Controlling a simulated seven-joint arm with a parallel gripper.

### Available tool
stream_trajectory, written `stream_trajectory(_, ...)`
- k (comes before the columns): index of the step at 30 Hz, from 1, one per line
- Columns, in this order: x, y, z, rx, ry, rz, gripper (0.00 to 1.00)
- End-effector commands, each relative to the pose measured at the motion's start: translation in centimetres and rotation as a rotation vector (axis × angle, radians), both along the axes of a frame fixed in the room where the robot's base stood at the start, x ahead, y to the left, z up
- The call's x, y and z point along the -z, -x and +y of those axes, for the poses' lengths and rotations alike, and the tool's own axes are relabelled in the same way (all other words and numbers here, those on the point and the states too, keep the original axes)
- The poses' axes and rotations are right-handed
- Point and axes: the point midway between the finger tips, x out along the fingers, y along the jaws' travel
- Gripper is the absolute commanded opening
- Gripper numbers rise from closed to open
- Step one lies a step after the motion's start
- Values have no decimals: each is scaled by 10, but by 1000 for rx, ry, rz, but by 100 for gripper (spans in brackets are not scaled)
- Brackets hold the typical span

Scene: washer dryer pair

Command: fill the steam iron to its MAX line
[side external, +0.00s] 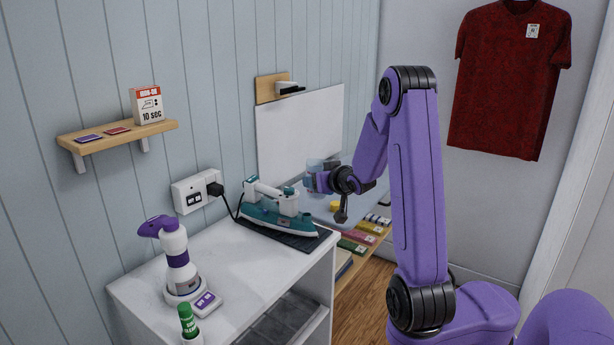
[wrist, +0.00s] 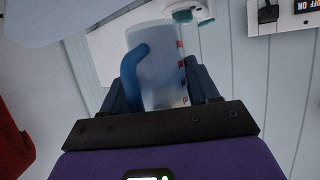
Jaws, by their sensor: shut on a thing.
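The steam iron (side external: 272,213), teal and white, rests flat on a dark mat (side external: 312,239) on the white cabinet top. Its cord runs to the wall socket. My gripper (side external: 322,181) is shut on a translucent measuring jug (wrist: 160,62) with a blue handle and red marks. The jug is held in the air at the right end of the iron, apart from the cabinet top. Fingers partly hide it in the side view. Part of the iron (wrist: 190,10) shows at the top of the wrist view. The iron's MAX line and the jug's water level are not clear.
A spray bottle (side external: 177,258), a small purple-and-white box (side external: 207,303) and a green-capped stick (side external: 187,322) stand at the cabinet's front left. A plug sits in the wall socket (side external: 190,193). A shelf (side external: 118,135) holds cards and a "10 sec" box. The middle cabinet top is clear.

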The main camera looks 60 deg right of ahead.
Motion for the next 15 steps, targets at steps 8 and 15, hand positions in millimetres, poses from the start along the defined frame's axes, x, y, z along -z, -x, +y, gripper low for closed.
stream_trajectory(8,38,-1,1,-3,-3,3,23)
stream_trajectory(15,48,0,2,-3,-13,54,23)
